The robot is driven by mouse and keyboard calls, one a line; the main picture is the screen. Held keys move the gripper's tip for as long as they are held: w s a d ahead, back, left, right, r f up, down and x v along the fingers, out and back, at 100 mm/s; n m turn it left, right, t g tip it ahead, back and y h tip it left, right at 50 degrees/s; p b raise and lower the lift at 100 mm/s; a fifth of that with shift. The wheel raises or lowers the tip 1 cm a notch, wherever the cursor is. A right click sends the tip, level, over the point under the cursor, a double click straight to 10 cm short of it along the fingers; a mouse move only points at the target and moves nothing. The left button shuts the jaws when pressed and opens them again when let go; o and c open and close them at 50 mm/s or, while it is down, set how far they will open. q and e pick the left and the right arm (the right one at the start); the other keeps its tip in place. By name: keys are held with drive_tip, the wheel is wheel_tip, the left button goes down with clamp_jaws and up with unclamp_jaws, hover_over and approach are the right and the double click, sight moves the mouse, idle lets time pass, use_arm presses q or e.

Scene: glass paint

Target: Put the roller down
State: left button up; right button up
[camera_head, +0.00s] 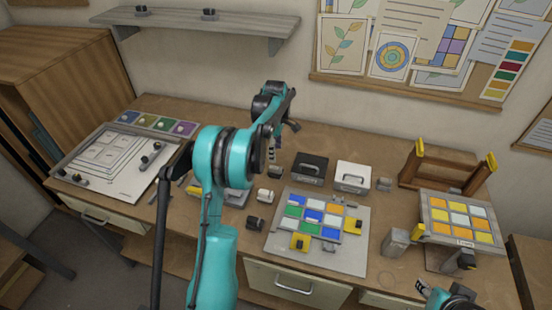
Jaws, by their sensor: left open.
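My left arm reaches up through the middle of the view and its gripper (273,152) points down over the table, behind the teal elbow. It is open and partly hidden by its own arm. Small cylinder-like pieces, one pale (265,196) and one dark (254,223), lie on the table just in front of it. I cannot tell which small piece is the roller. No held object shows at the left gripper. My right gripper (430,291) is at the bottom right edge, partly cut off, and its jaws are too small to read.
A panel of coloured glass squares (313,217) lies on a grey board. A black box (311,169) and a white box (352,176) stand behind it. A second coloured panel (460,219) is on a stand at the right. A drawing board (112,160) lies at the left.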

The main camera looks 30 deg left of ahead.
use_arm(q)
drive_tip(key=s+d+r+m+t, duration=0.3)
drive_tip(key=s+d+r+m, duration=0.7)
drive_tip(key=s+d+r, duration=0.3)
drive_tip(key=s+d+f+m+t, duration=0.2)
drive_tip(key=s+d+m, duration=0.2)
drive_tip(key=s, duration=0.4)
drive_tip(key=s+d+f+m+t, duration=0.2)
drive_tip(key=s+d+m, duration=0.2)
drive_tip(key=s+m, duration=0.2)
drive_tip(key=shift+s+d+f+m, duration=0.15)
drive_tip(key=shift+s+d+m, duration=0.15)
drive_tip(key=shift+s, duration=0.6)
wheel_tip(320, 180, down, 9)
drive_tip(key=b, duration=0.9)
drive_tip(key=shift+f, duration=0.15)
drive_tip(key=shift+o, duration=0.6)
